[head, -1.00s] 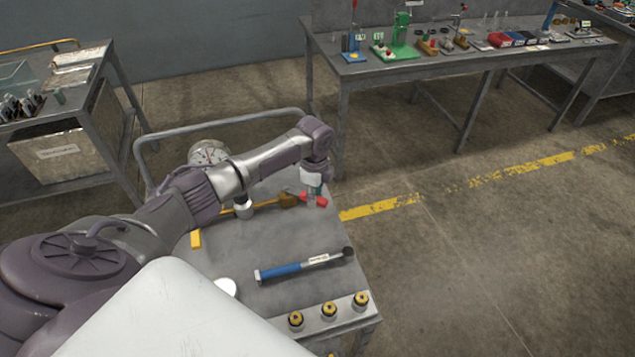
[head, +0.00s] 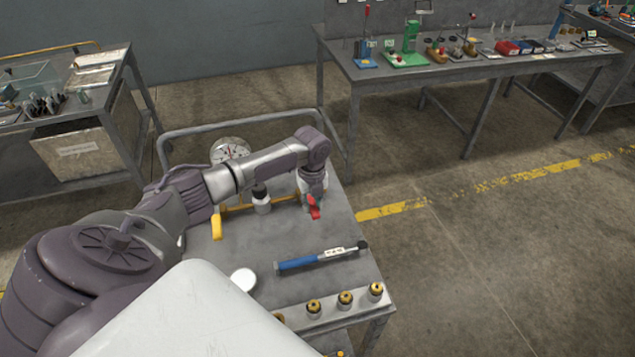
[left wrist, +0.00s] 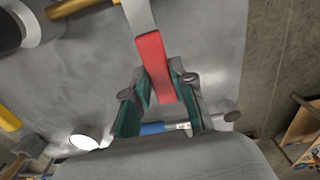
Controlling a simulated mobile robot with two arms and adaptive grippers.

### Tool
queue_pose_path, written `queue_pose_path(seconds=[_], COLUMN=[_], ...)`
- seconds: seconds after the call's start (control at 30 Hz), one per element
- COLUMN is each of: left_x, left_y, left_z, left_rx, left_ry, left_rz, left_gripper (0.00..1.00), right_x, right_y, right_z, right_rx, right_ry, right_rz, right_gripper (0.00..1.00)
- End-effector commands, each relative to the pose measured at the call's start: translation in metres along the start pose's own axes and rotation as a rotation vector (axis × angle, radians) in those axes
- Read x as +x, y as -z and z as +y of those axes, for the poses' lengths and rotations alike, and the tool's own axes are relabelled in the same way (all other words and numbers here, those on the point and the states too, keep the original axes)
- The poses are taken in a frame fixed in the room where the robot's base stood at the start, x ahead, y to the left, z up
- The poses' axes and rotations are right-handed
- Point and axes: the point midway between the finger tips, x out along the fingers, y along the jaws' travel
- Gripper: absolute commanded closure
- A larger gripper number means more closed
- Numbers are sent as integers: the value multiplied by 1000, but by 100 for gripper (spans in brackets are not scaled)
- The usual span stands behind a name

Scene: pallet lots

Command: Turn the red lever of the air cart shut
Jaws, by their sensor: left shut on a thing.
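The air cart (head: 285,232) is a grey-topped cart with a push rail, a round gauge (head: 229,150) and a yellow pipe (head: 238,207) along its far part. The red lever (head: 314,212) is at the far right of the cart top and points toward the front of the cart. My left gripper (head: 312,201) is over it from above. In the left wrist view, the red lever (left wrist: 154,66) lies between the green-padded fingers, and my left gripper (left wrist: 160,88) is shut on it. The valve body under the gripper is mostly hidden. My right gripper is not in view.
On the cart lie a blue-handled tool (head: 318,258), a yellow handle (head: 217,227), a white disc (head: 243,279) and several brass-topped fittings (head: 345,298) along the front edge. A workbench (head: 400,68) stands behind right, another table (head: 118,70) at left. Floor right is clear.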

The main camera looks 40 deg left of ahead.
Motion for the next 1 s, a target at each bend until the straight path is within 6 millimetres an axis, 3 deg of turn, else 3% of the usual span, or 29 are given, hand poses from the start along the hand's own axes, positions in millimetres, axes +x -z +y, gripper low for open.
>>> queue_pose_path(seconds=[0.67,0.7,0.8,0.83,1.0], left_x=[-1,-1,-1,-1,0], left_y=[-2,-2,-1,-1,-1], left_z=[5,5,5,5,5], left_rx=[62,61,60,60,59], left_ry=[1,1,1,1,1], left_rz=[-3,-3,-3,-2,-1], left_gripper=[100,70,54,50,50], right_x=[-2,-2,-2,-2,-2], right_y=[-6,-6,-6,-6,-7], right_z=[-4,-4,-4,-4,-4], right_rx=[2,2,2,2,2], right_ry=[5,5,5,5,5], right_rz=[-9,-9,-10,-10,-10], right_gripper=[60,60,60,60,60])
